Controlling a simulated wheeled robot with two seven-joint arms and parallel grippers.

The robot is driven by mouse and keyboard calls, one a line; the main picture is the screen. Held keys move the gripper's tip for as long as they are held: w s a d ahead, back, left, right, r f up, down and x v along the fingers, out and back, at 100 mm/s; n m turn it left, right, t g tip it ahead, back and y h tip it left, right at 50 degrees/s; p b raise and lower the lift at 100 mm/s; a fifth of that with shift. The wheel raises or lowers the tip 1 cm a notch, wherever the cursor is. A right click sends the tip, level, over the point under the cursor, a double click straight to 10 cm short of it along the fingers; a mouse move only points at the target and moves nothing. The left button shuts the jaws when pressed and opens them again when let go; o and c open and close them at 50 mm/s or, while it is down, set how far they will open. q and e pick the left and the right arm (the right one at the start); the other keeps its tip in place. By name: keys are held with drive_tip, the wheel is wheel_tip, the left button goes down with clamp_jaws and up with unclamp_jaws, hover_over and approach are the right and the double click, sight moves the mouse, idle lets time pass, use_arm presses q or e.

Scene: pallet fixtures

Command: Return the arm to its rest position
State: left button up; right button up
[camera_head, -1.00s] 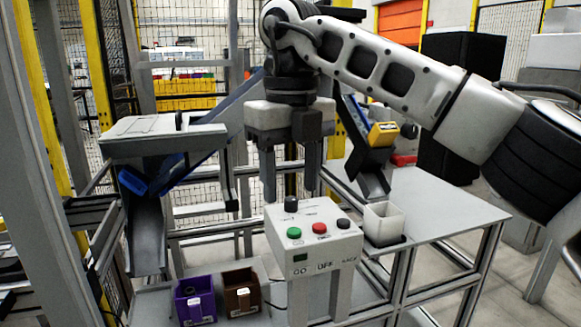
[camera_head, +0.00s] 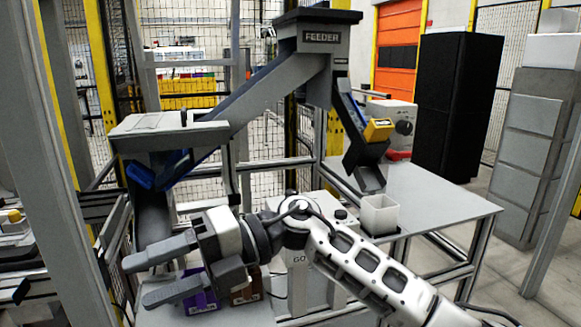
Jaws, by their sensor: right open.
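My right arm (camera_head: 375,275) comes in from the lower right and reaches left across the lower middle. Its gripper (camera_head: 150,275) points left, open and empty, with its two fingers apart. It is in front of the purple bin (camera_head: 200,303) and the brown bin (camera_head: 246,292), partly hiding both. The arm also covers most of the grey control box (camera_head: 325,205), including its coloured buttons. My left gripper is not in view.
A feeder (camera_head: 322,37) with a sloping chute stands behind. A white container (camera_head: 379,214) is on the table (camera_head: 435,205) at right, near a yellow part (camera_head: 379,130) in a dark chute. A grey platform (camera_head: 170,135) stands at left. Free tabletop lies right of the white container.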

drive_tip(key=w+d+f+m+t, duration=0.2)
drive_tip(key=d+f+m+t, duration=0.25)
drive_tip(key=m+t, duration=0.55)
drive_tip(key=w+d+f+m+t+h, duration=0.1)
drive_tip(key=w+d+f+m+t, duration=0.25)
drive_tip(key=d+m+t, duration=0.55)
drive_tip(key=w+d+f+m+t, duration=0.15)
drive_tip(key=f+m+t, duration=0.4)
drive_tip(key=m, duration=0.75)
drive_tip(key=s+d+f+m+g+h, duration=0.3)
drive_tip(key=s+d+f, duration=0.4)
drive_tip(key=f, duration=0.3)
drive_tip(key=s+d+f+m+g+h, duration=0.3)
drive_tip(key=s+d+f+m+h, duration=0.3)
drive_tip(key=s+f, duration=0.3)
drive_tip(key=shift+d+f+h, duration=0.7)
drive_tip(key=shift+d, duration=0.2)
